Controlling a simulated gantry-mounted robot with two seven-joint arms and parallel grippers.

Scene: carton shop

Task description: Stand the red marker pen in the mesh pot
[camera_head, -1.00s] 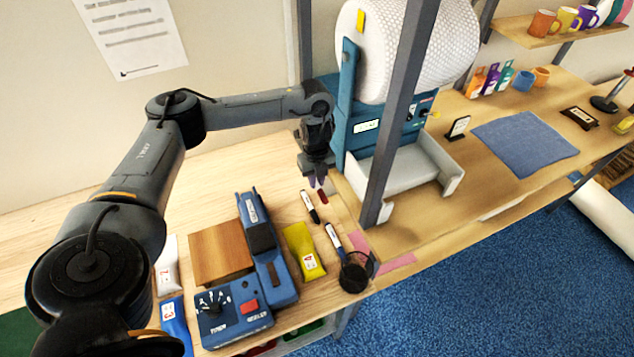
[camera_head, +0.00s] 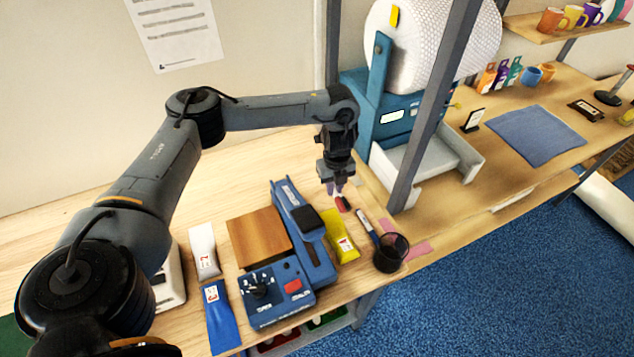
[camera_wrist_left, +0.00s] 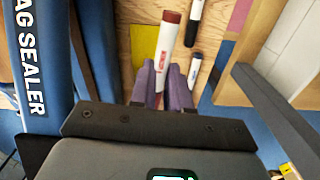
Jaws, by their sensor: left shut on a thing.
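The red marker pen (camera_wrist_left: 167,50), white with a dark red cap, is between the purple fingers of my left gripper (camera_wrist_left: 165,88) in the left wrist view. The gripper is shut on it, with the cap pointing away from the palm. In the head view my left gripper (camera_head: 336,188) is low over the bench, and the pen's red end (camera_head: 343,203) shows just beside the fingertips. The dark mesh pot (camera_head: 391,253) stands at the bench's front edge, right of and nearer than the gripper. My right gripper is not in view.
A blue-capped marker (camera_head: 367,224) lies or leans against the pot; I cannot tell which. A black-capped marker (camera_wrist_left: 194,30) is beside the held pen. A blue sealer (camera_head: 305,245), yellow pouch (camera_head: 341,240) and steel post (camera_head: 430,110) flank the gripper.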

